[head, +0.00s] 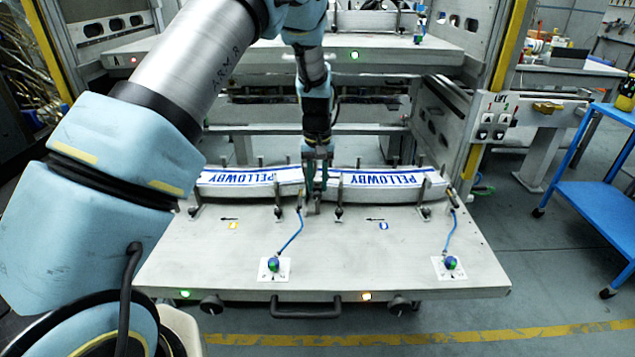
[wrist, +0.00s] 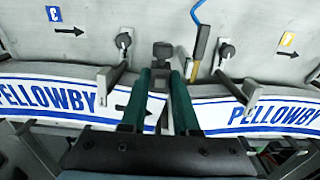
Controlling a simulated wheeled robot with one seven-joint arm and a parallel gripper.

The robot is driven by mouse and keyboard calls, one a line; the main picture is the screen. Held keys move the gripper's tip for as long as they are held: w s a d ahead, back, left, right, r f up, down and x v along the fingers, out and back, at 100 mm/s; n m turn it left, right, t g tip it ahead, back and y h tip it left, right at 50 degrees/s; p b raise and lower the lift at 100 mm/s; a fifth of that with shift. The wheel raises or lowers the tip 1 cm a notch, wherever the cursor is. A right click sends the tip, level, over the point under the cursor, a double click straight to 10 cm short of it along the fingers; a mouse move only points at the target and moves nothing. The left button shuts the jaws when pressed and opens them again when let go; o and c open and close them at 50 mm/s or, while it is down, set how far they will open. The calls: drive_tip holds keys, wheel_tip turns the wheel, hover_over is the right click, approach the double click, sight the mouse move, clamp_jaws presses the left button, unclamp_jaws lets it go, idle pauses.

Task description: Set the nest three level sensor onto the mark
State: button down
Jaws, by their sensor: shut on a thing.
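My gripper (head: 318,196) is between the two label stacks. In the wrist view its green fingers (wrist: 163,82) are shut on a grey piece with a dark knob head (wrist: 163,50). A slim yellow-and-dark sensor (wrist: 200,52) with a blue cable stands just beside the fingers, apart from them. A similar sensor (head: 453,197) stands at the right end of the right stack. The blue plate marked 3 (wrist: 53,13) lies by one nest; it is the right nest (head: 384,226) in the head view. I cannot make out a mark for the sensor.
White label stacks printed PELLOWBY stand left (head: 250,183) and right (head: 386,185) on the grey shelf (head: 340,262). Dark-knobbed clamps (wrist: 226,50) flank my fingers. Blue cables run to two connectors (head: 273,264) (head: 450,262). The shelf's front middle is clear.

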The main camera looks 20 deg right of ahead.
sight(317, 182)
drive_tip(key=shift+f+b, duration=0.6)
drive_tip(key=shift+r, duration=0.1)
drive_tip(key=c, duration=0.9)
unclamp_jaws()
drive_tip(key=shift+r, duration=0.15)
wheel_tip(317, 182, up, 11)
drive_tip(key=b, duration=0.2)
drive_tip(key=shift+f+b, duration=0.2)
drive_tip(key=shift+b, duration=0.15)
